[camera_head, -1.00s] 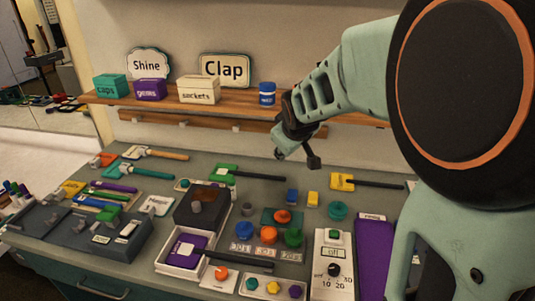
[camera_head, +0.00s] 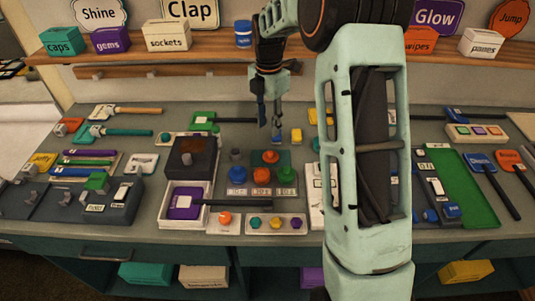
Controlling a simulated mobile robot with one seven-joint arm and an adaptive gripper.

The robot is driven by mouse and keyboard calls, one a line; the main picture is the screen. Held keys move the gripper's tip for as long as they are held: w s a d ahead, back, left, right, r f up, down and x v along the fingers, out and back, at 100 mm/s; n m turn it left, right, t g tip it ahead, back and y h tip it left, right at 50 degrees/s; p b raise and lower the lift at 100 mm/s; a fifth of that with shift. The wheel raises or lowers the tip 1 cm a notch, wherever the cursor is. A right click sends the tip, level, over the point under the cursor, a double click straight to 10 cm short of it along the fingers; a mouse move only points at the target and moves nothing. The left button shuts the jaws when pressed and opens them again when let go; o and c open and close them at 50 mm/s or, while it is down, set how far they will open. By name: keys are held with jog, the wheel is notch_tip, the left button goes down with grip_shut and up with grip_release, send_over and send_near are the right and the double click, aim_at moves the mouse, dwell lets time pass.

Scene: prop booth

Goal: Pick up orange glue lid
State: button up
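Several orange round pieces lie in the head view, and I cannot tell for sure which one is the glue lid. An orange lid-like piece (camera_head: 262,175) sits between a blue one (camera_head: 237,175) and a green one (camera_head: 287,174), with small labels below. Another orange round piece (camera_head: 270,157) sits on a green square behind them. A third orange piece (camera_head: 224,217) lies on a white card at the front. My gripper (camera_head: 270,120) points down above the back of the bench, behind these pieces. Its fingers look apart, with nothing visible between them.
A blue block (camera_head: 277,138) and a yellow block (camera_head: 296,135) stand by the gripper. A dark box (camera_head: 190,160) and a white tray (camera_head: 165,215) are left of the lids. The shelf (camera_head: 130,55) runs behind. My arm hides part of the bench at the right.

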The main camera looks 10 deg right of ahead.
send_over(271, 152)
jog(key=f, duration=0.5)
jog(key=shift+w+a+f, duration=0.2)
jog(key=shift+w+a, duration=0.1)
jog(key=shift+s+d+f+p, duration=0.15)
jog(key=shift+f+p, duration=0.25)
jog(key=shift+f, duration=0.9)
jog(key=shift+s+d+f+p, duration=0.1)
jog(key=shift+f+p, duration=0.3)
jog(key=shift+f, duration=0.9)
grip_shut()
